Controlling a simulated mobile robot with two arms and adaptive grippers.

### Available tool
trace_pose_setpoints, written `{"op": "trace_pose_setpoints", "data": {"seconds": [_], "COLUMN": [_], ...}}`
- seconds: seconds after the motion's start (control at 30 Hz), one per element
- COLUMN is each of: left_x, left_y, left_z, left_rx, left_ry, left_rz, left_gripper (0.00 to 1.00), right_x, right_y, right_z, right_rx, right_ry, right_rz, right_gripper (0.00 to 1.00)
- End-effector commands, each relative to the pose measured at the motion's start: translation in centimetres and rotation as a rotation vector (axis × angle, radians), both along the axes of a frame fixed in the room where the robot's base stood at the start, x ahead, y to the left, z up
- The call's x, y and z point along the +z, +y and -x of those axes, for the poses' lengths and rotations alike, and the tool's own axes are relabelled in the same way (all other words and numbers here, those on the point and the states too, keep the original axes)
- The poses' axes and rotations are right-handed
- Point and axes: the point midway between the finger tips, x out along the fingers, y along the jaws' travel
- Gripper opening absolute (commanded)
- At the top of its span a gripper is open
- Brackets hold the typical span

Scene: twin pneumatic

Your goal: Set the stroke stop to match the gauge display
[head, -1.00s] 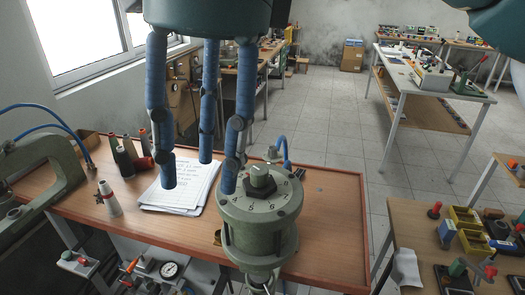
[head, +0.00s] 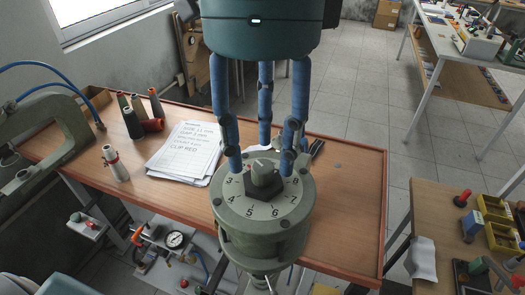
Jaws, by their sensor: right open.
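The stroke stop is a dark hexagonal knob (head: 264,181) on the pale numbered face of a grey-green cylinder (head: 262,236). The numbers 3 to 8 show around the face; its far side is partly hidden by fingers. My right gripper (head: 262,158) comes down from above with three blue fingers spread open. Their tips are low around the far side of the knob; I cannot tell whether any touches it. My left gripper is out of view.
Printed sheets (head: 186,148) lie on the wooden bench (head: 345,210), left of the cylinder. Several small bottles and spools (head: 131,122) and a green C-shaped frame (head: 62,130) stand further left. The bench right of the cylinder is mostly clear. Another table (head: 440,205) is at the right.

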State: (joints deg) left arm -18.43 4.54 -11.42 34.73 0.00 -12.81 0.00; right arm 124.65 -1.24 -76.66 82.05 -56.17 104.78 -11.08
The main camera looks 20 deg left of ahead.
Motion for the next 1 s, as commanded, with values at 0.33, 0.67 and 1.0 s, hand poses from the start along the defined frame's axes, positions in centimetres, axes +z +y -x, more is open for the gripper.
{"op": "trace_pose_setpoints", "data": {"seconds": [0.33, 0.67, 1.0], "left_x": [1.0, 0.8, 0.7], "left_y": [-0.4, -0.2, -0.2], "left_z": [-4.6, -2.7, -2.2], "left_rx": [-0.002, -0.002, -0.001], "left_ry": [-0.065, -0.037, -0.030], "left_rz": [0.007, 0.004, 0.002], "left_gripper": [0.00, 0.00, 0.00], "right_x": [-2.7, -2.7, -2.7], "right_y": [0.0, 0.0, 0.1], "right_z": [0.0, 0.0, 0.0], "right_rx": [0.000, -0.001, 0.011], "right_ry": [-0.001, 0.000, 0.000], "right_rz": [-0.002, -0.001, -0.002], "right_gripper": [0.41, 0.17, 0.00]}}
